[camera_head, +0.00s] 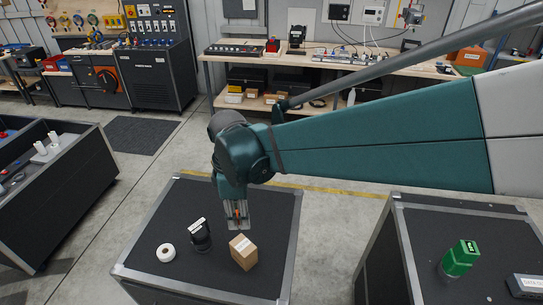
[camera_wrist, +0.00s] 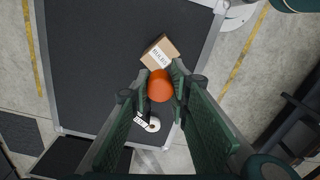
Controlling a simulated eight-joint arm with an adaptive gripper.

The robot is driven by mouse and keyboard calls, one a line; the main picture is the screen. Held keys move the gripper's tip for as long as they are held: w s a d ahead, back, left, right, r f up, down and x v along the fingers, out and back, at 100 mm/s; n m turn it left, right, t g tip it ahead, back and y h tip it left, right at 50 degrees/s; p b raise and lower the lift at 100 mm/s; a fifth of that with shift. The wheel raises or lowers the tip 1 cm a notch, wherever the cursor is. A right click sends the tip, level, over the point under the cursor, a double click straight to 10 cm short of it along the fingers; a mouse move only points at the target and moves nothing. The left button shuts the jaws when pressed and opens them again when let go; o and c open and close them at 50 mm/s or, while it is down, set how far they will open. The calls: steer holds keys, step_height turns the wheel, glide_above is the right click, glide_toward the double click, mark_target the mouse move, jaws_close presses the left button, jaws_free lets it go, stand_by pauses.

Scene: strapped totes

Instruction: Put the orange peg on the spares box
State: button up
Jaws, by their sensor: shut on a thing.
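My gripper (camera_wrist: 160,88) is shut on the orange peg (camera_wrist: 160,85), which shows end-on as a round orange shape between the fingertips. In the head view my gripper (camera_head: 237,216) points down above the near black-topped tote, with a sliver of the orange peg (camera_head: 237,212) visible. A small brown cardboard box (camera_head: 243,255) with a white label sits on that tote, just in front of and below the gripper. The box (camera_wrist: 167,47) shows just beyond the peg in the wrist view.
A black object with a white label (camera_head: 201,241) and a white roll (camera_head: 166,253) stand left of the cardboard box. A second tote (camera_head: 405,250) at right carries a green labelled item (camera_head: 460,259) and a grey labelled box (camera_head: 526,286). The tote's front left is bare.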

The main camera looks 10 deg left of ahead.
steer(key=shift+f, duration=0.1)
steer(key=shift+f, duration=2.85)
steer(key=shift+f, duration=2.1)
steer(key=shift+f, duration=0.15)
steer(key=o, duration=0.9)
steer(key=shift+r, duration=6.2)
